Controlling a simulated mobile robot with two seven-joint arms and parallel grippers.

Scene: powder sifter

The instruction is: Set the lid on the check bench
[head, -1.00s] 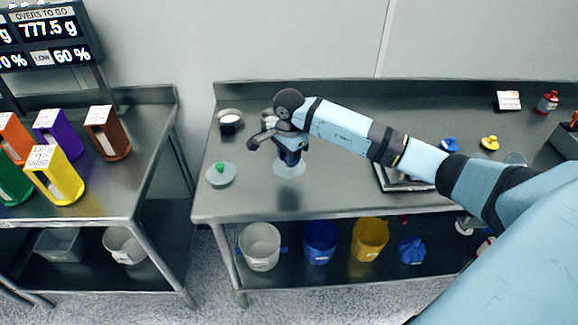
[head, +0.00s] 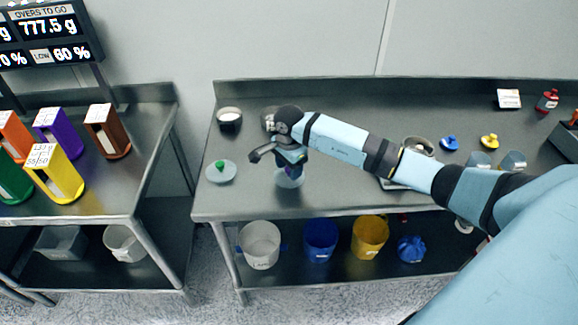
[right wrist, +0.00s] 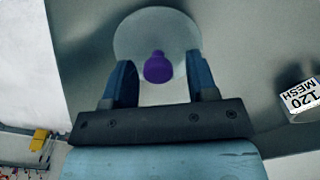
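A clear round lid with a purple knob (right wrist: 158,68) shows in the right wrist view. In the head view its pale disc (head: 290,179) is just below my right gripper (head: 272,157), over the steel bench (head: 340,190). My right gripper (right wrist: 160,82) has its fingers apart on either side of the knob, with gaps visible. I cannot tell whether the disc rests flat on the bench. A second clear lid with a green knob (head: 220,165) lies on the bench to the left. My left gripper is not in view.
A sieve marked 120 MESH (right wrist: 300,98) shows at the right of the wrist view. A white-filled round container (head: 229,116) stands at the bench's back left. Bins (head: 260,246) sit on the shelf below. Another table (head: 100,190) with coloured holders stands left.

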